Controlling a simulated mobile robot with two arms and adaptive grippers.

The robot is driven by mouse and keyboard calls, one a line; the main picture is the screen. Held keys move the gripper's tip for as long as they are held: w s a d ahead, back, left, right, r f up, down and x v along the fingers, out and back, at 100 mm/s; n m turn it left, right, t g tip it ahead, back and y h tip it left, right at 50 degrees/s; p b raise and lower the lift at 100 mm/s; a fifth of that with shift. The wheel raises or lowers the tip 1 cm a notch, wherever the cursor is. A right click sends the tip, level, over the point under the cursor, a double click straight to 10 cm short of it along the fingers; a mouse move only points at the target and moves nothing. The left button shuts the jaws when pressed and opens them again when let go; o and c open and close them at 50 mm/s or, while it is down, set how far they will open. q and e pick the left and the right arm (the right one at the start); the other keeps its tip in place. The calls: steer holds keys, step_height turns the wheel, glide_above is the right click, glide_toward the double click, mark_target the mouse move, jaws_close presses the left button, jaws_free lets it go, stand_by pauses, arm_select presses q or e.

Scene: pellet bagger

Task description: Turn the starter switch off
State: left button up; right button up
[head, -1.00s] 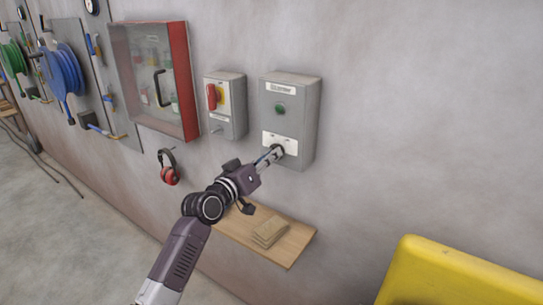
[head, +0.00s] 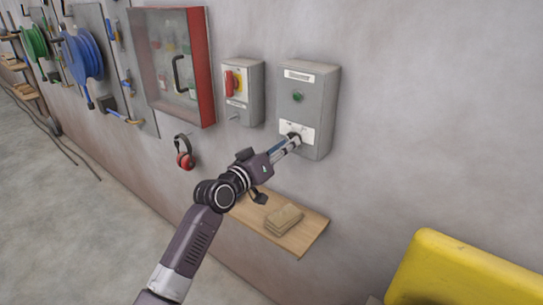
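The starter box (head: 316,105) is a grey box on the wall, with a green button or lamp (head: 298,96) and a white plate (head: 299,128) low on its front. The dark switch knob sits on that plate, mostly hidden by my fingers. My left gripper (head: 293,142) reaches up to the plate, its fingertips at the knob. I cannot tell whether the fingers are closed on the knob or only beside it, nor which way the knob points. My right gripper is not in view.
A grey box with a red rotary handle (head: 230,83) hangs left of the starter box. A wooden shelf (head: 302,234) juts out below my gripper. A yellow object (head: 455,265) stands lower right.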

arm_select(q)
steer(key=v, duration=1.1)
steer(key=shift+w+f, duration=0.1)
steer(key=s+a+f+n+g+y+b, duration=0.1)
steer(key=s+a+f+g+y, duration=0.2)
steer(key=f, duration=1.5)
steer(key=a+f+n+g+y+b, duration=0.1)
steer(key=a+f+y, duration=0.3)
steer(key=f, duration=1.4)
steer(key=s+a+f+g, duration=0.1)
steer(key=s+a+f, duration=0.1)
steer(key=s+f, duration=0.35)
steer(key=s+a+f+g, duration=0.1)
steer(key=s+a+f, duration=0.1)
steer(key=f, duration=0.6)
steer(key=s+a+f+m+g+y+b, duration=0.1)
steer(key=s+a+f+g, duration=0.1)
steer(key=s+f, duration=0.85)
steer(key=s+a+f+m+g+y+b, duration=0.1)
steer(key=s+a+f+g, duration=0.1)
steer(key=s+f, duration=0.85)
steer(key=s+f+m+g, duration=0.1)
steer(key=s+f, duration=0.3)
steer(key=s, duration=0.9)
steer(key=s+a+f+g+y+b, duration=0.1)
steer(key=s+f+g, duration=0.2)
steer(key=s, duration=1.1)
steer(key=shift+a+f+m, duration=0.35)
steer(key=shift+f+m, duration=0.05)
steer(key=shift+f, duration=0.1)
